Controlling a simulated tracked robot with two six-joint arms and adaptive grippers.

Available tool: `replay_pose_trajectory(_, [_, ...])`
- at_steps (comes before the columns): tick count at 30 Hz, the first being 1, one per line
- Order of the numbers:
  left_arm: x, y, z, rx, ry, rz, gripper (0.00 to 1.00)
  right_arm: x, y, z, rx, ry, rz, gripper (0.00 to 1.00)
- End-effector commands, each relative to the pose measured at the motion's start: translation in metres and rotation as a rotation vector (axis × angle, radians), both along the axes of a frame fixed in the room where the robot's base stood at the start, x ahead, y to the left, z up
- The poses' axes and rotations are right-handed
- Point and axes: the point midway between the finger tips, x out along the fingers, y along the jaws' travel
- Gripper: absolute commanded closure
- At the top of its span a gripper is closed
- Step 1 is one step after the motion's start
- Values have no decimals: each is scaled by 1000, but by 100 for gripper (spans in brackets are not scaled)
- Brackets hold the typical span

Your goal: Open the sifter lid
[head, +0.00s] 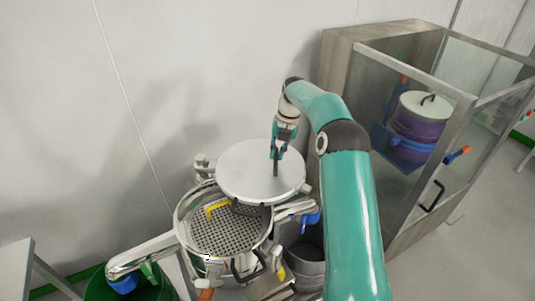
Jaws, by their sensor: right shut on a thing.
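The sifter lid (243,165) is a round, pale grey disc. It sits to the back right of the sifter (181,222), overlapping its far rim, and most of the sifter's mesh (225,235) is exposed. My right gripper (276,168) reaches down onto the lid, right of its middle, and is shut on the dark lid handle (276,161). The fingers partly hide the handle. My left gripper is not in view.
A yellow and black piece (217,209) shows at the far part of the mesh. A spout at left leads to a green bin (160,287). A grey container (305,262) stands at right. A glass-fronted cabinet (349,115) holds a purple pot (418,127).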

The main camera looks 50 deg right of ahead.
Motion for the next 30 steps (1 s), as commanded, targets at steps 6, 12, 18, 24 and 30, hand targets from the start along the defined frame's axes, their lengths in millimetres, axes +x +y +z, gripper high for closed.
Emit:
replay_pose_trajectory(6, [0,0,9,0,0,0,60,4,-16,2,-3,-7,34,100])
replay_pose_trajectory(12, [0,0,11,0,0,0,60,5,-22,2,-3,-7,50,100])
replay_pose_trajectory(18, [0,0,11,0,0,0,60,4,-23,2,-4,-7,52,100])
replay_pose_trajectory(24, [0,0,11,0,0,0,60,4,-23,2,-4,-7,50,100])
replay_pose_trajectory(30, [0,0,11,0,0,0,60,3,-23,2,-4,-5,51,61])
